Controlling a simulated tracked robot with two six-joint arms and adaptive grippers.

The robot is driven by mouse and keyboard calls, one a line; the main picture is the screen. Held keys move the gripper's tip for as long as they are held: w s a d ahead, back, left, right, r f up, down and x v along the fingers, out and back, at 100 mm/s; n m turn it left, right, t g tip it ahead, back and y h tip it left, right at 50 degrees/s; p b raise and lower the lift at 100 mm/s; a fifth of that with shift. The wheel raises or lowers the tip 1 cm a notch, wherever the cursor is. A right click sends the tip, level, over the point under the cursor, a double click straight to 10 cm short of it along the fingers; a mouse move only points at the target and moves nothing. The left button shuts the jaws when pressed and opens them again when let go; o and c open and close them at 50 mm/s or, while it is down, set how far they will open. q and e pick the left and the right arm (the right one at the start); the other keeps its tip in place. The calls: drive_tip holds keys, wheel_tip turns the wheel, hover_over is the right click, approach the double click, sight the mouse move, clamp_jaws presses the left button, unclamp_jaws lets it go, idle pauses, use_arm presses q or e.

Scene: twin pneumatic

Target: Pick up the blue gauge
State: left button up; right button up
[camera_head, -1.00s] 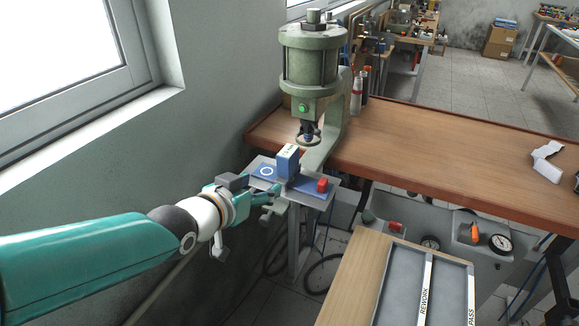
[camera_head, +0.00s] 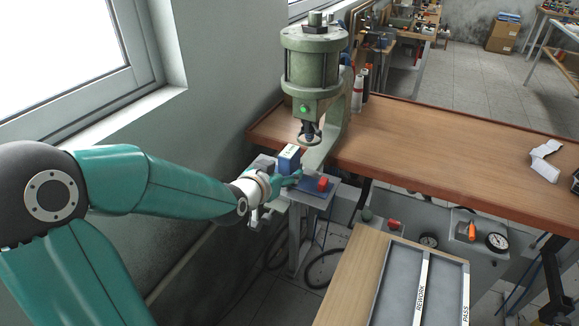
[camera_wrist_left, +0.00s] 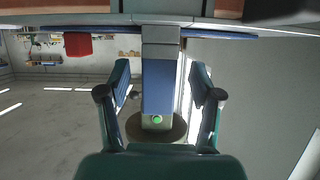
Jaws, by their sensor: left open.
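The blue gauge (camera_head: 288,160) is an upright block with a pale top, standing on the small plate (camera_head: 325,203) in front of the green press. My left gripper (camera_head: 287,181) is at the block's lower part, reaching in from the left. In the left wrist view, which is upside down, the blue gauge (camera_wrist_left: 158,82) stands between the two open fingers of my left gripper (camera_wrist_left: 159,78). Gaps show on both sides, so the fingers look apart from it. My right gripper is not in view.
The press (camera_head: 314,75) stands close behind the gauge, its ram above and behind it. A wooden bench (camera_head: 440,150) extends right. A tray marked REWORK and PASS (camera_head: 396,280) is lower right.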

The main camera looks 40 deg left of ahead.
sight(290, 167)
use_arm(q)
drive_tip(key=shift+p+x, duration=0.45)
drive_tip(key=shift+x, duration=1.4)
drive_tip(key=shift+w+r, duration=0.1)
drive_tip(key=shift+r, duration=0.15)
clamp_jaws()
